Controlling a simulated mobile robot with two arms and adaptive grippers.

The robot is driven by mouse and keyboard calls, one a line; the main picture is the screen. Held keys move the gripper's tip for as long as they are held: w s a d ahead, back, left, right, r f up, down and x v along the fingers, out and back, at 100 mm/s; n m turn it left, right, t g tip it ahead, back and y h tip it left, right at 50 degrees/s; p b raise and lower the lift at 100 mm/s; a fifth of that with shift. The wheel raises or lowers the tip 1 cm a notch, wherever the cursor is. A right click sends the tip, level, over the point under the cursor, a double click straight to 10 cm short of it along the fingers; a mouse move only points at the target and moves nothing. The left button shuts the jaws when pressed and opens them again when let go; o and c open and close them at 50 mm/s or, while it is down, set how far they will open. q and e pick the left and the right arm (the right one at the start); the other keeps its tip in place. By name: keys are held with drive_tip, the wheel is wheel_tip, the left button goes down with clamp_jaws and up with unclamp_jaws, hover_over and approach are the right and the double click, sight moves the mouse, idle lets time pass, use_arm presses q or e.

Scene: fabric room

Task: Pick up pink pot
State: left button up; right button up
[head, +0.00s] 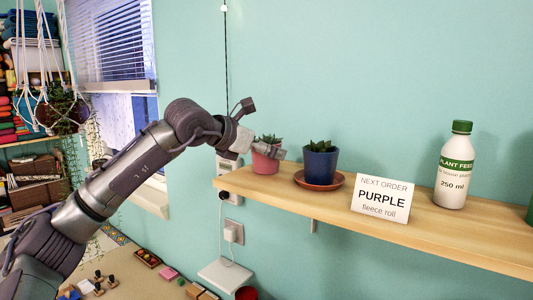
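The pink pot (264,163) holds a small green plant and stands upright at the left end of the wooden shelf (450,238). My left gripper (265,130) is at the pot, coming from the left. Its fingers are spread wide: one points up above the plant's left side, the other reaches across the front of the pot near its rim. That finger hides part of the pot, and I cannot tell whether it touches. My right gripper is out of view.
A blue pot (320,166) on a terracotta saucer (318,184) stands close to the right of the pink pot. Further right are a sign card (382,198) reading PURPLE and a plant feed bottle (453,170). A table (130,275) with small items lies below left.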

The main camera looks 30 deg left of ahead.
use_arm(q)
drive_tip(key=shift+s, duration=0.2)
drive_tip(key=c, duration=0.4)
drive_tip(key=shift+r, duration=0.1)
drive_tip(key=c, duration=0.9)
drive_tip(key=shift+c, duration=0.2)
